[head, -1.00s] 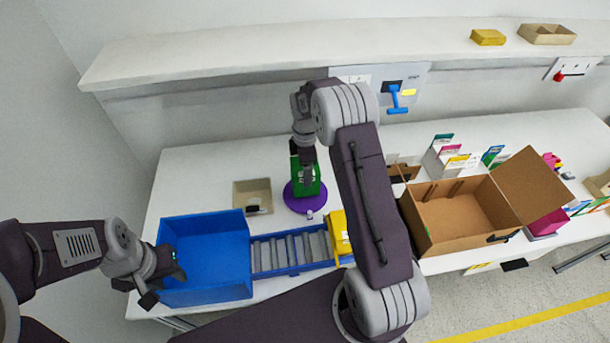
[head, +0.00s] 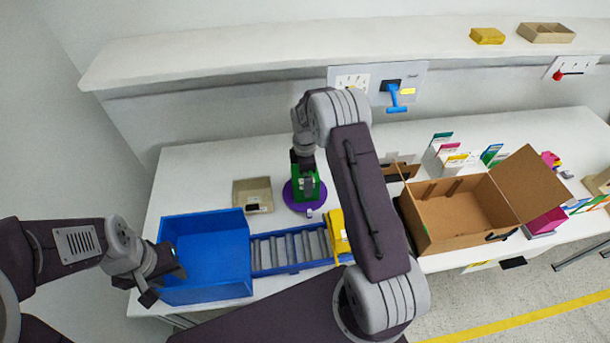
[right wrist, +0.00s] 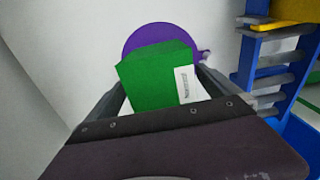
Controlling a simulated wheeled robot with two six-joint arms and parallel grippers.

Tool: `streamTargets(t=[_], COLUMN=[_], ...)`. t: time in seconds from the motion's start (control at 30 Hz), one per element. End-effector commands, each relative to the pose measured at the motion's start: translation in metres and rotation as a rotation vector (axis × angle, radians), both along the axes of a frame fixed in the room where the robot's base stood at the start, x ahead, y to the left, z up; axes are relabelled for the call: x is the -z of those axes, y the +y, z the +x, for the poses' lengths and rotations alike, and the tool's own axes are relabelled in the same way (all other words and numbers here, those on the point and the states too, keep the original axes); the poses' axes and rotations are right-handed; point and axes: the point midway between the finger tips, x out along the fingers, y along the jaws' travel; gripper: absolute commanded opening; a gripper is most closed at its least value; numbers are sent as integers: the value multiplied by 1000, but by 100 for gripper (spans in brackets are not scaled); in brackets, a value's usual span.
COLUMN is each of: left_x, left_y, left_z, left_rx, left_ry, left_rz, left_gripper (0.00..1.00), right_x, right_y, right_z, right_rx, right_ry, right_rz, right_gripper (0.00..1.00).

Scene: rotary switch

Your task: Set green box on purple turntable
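The green box (head: 308,191) is upright over the purple turntable (head: 288,197), low at its surface; I cannot tell whether it touches. My right gripper (head: 304,168) points down with its fingers on both sides of the box. In the right wrist view the green box (right wrist: 150,80), with a white label, sits between the fingers of my right gripper (right wrist: 162,95), and the purple turntable (right wrist: 155,34) shows beyond it. My left gripper (head: 165,281) is open and empty at the left wall of the blue bin.
A blue bin (head: 205,295) and a roller conveyor (head: 290,250) stand in front of the turntable. A beige tray (head: 245,188) is left of it, and a yellow item (head: 338,238) is front right. An open cardboard box (head: 450,240) stands to the right.

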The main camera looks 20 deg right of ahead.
Motion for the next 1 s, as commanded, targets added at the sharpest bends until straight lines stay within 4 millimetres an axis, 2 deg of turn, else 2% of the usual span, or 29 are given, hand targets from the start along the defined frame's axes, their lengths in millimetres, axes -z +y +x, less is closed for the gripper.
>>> streamTargets(t=[0.07,0.17,0.4,0.57,0.7,1.0], left_x=[-4,2,9,10,10,10], left_y=[0,0,0,0,0,0], left_z=[0,0,0,0,0,0], left_rx=[0,0,0,0,0,0], left_ry=[0,0,0,0,0,0], left_rz=[0,0,0,0,0,0], left_gripper=[36,36,36,36,36,36], right_x=[-6,-19,-82,-112,-122,-124], right_y=[0,0,0,0,0,0], right_z=[0,1,1,1,0,0], right_rx=[0,0,0,0,0,0], right_ry=[-1,-5,-5,-3,-1,0], right_rz=[0,0,0,-1,0,0], right_gripper=[100,100,100,100,100,100])
